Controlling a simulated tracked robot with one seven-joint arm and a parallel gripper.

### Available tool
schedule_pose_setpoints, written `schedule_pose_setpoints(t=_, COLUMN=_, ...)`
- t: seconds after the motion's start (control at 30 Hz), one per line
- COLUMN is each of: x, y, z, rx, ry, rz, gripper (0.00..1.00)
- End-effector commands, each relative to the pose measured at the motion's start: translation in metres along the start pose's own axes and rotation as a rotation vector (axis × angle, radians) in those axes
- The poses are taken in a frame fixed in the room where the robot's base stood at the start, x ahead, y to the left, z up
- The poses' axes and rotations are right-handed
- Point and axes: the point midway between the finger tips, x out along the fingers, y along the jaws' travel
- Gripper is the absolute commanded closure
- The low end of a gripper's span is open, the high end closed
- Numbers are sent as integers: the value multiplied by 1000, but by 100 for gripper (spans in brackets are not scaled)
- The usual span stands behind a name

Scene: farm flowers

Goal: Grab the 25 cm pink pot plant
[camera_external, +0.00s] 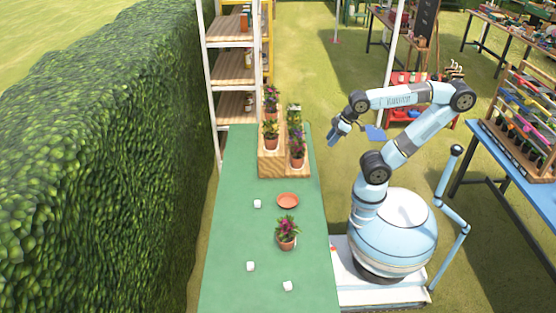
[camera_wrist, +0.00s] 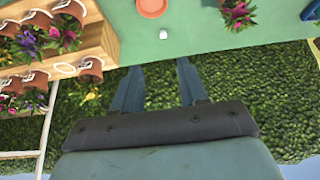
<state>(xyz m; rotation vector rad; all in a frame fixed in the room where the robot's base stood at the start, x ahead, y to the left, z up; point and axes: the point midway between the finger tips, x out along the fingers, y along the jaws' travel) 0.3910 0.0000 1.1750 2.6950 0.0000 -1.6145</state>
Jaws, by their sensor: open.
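A potted plant with pink-magenta flowers (camera_external: 287,228) stands alone on the green table, in a terracotta pot. A pink-flowered plant also shows at the top of the wrist view (camera_wrist: 237,14). More potted plants (camera_external: 297,148) stand on the wooden stand, some with pink flowers (camera_wrist: 68,41) in the wrist view. I cannot read their sizes from the pot labels. My gripper (camera_external: 338,133) is open and empty, in the air right of the stand and apart from all plants. Its two fingers (camera_wrist: 158,76) point toward the table and hedge in the wrist view.
The green table (camera_external: 230,240) carries an empty terracotta saucer (camera_external: 288,200) and small white objects (camera_external: 257,204). The tiered wooden stand (camera_external: 272,165) is at its far end, near a shelf rack (camera_external: 235,68). A hedge (camera_external: 110,150) runs along the left.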

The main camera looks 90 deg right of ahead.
Motion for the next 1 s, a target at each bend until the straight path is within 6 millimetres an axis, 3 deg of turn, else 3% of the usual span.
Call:
schedule_pose_setpoints(t=0.27, x=0, y=0, z=0, rx=0, ry=0, rz=0, gripper=57)
schedule_pose_setpoints(t=0.87, x=0, y=0, z=0, rx=0, ry=0, rz=0, gripper=1)
schedule_pose_setpoints(t=1.0, x=0, y=0, z=0, rx=0, ry=0, rz=0, gripper=0)
